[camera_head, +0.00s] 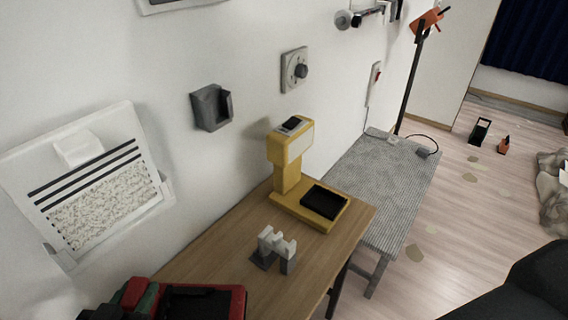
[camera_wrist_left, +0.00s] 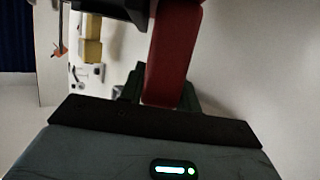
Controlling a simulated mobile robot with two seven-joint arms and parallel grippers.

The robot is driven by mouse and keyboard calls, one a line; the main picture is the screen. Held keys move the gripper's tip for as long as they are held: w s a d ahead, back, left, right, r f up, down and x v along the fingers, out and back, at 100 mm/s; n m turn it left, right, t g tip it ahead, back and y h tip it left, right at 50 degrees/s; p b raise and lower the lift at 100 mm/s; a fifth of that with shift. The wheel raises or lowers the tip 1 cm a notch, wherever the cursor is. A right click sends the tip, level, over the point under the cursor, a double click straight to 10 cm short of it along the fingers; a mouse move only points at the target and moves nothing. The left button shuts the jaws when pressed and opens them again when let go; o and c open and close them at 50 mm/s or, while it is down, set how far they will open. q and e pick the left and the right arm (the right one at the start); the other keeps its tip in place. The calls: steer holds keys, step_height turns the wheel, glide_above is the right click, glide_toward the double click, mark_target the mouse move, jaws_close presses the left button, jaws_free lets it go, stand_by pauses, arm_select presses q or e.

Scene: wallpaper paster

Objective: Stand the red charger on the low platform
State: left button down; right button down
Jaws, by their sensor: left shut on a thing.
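The red charger (camera_wrist_left: 172,55) fills the upper middle of the left wrist view as a tall red body, close to the camera. In the head view, a red part that I take for it (camera_head: 133,292) shows at the bottom left, partly cut off. My left gripper (camera_head: 118,307) is there, dark and mostly out of frame, shut on the charger. Its fingertips are hard to make out. The low platform, a grey ribbed bench (camera_head: 385,185), stands right of the wooden table, well away from the gripper. My right gripper is not seen.
The wooden table (camera_head: 320,270) carries a yellow device (camera_head: 290,172) and a small grey-and-white holder (camera_head: 276,250). A red-rimmed black item (camera_head: 239,302) is near the charger. A cable and small parts lie at the platform's far end; its middle is clear.

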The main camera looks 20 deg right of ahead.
arm_select(q)
steer(key=s+a+f+n+y, duration=0.3)
steer(key=a+y, duration=0.1)
steer(key=a, duration=0.2)
steer(key=shift+a+n+t+y, duration=0.3)
steer(key=shift+a+n+t, duration=0.05)
steer(key=shift+n+t, duration=0.05)
steer(key=shift+d, duration=0.15)
